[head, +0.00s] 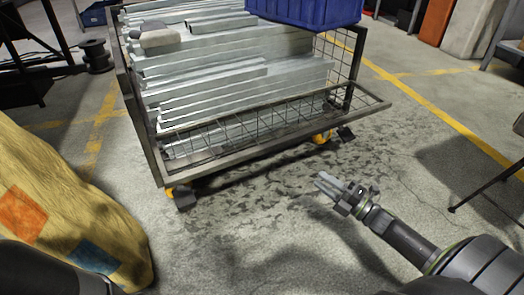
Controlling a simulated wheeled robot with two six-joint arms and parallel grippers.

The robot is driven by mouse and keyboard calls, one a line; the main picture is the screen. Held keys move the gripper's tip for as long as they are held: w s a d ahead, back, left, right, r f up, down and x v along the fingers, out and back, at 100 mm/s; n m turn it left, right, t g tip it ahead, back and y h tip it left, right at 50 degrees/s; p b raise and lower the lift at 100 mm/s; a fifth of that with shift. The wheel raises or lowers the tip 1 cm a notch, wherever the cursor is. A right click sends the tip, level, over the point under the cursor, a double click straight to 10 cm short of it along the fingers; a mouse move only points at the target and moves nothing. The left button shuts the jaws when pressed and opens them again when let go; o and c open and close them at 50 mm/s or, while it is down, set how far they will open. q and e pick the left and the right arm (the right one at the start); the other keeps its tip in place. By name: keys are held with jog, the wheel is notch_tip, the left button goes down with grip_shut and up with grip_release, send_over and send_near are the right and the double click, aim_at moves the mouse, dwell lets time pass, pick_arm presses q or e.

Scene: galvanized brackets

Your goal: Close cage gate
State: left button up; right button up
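The wire cage (128,92) stands on castors ahead of me, loaded with stacked galvanized brackets (240,60). Its front gate (300,133), a mesh panel in a dark metal frame, is lowered and leans outward from the cage. Its free edge sticks out towards me, with the far corner at right. My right gripper (320,181) is in front of the gate, right of the middle, apart from it and above the floor. Its fingers look slightly parted, with nothing between them. My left gripper is not in view.
A blue crate (305,12) sits on top of the load at the back. A yellow sack-like thing (55,200) with orange and blue patches is close at left. A dark table leg (485,187) stands at right. The floor before the gate is clear.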

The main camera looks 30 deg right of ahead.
jog(key=shift+b+x, duration=3.2)
jog(key=shift+x, duration=5.35)
jog(key=shift+c, duration=0.4)
grip_shut()
